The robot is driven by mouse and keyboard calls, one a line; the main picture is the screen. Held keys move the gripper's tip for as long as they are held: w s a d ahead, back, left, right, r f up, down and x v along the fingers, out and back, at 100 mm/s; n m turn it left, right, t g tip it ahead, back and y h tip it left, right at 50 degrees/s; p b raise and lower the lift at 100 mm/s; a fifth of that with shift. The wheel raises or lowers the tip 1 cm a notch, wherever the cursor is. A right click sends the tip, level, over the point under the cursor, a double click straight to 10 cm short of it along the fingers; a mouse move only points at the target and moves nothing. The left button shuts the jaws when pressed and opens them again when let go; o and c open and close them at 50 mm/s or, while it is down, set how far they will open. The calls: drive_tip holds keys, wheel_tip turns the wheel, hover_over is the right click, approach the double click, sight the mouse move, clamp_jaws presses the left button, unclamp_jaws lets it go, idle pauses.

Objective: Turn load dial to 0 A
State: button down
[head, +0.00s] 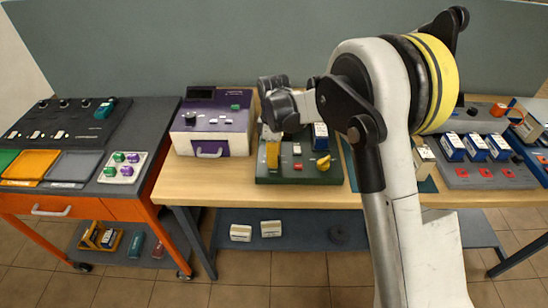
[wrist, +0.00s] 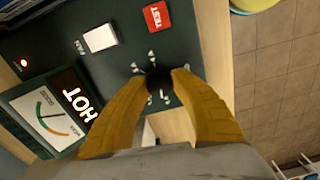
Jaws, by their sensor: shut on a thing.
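The load dial (wrist: 160,82) is a small dark knob on a dark green panel (wrist: 115,60), with small white marks around it. In the wrist view my gripper (wrist: 159,84) has its two yellow fingers shut on the knob, one on each side. The dial's pointer and its exact setting cannot be made out. In the head view my gripper (head: 272,156) is over the left part of the green unit (head: 300,177), and the dial is hidden there.
A white FAN switch (wrist: 99,36) and a red TEST button (wrist: 155,16) sit close to the dial. A yellow lever (head: 322,163) is on the unit's right. A purple-topped device (head: 213,120) stands to the left on the wooden bench (head: 180,182).

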drive_tip(key=shift+n, duration=0.6)
drive_tip(key=c, duration=1)
unclamp_jaws()
wheel_tip(320, 180, up, 12)
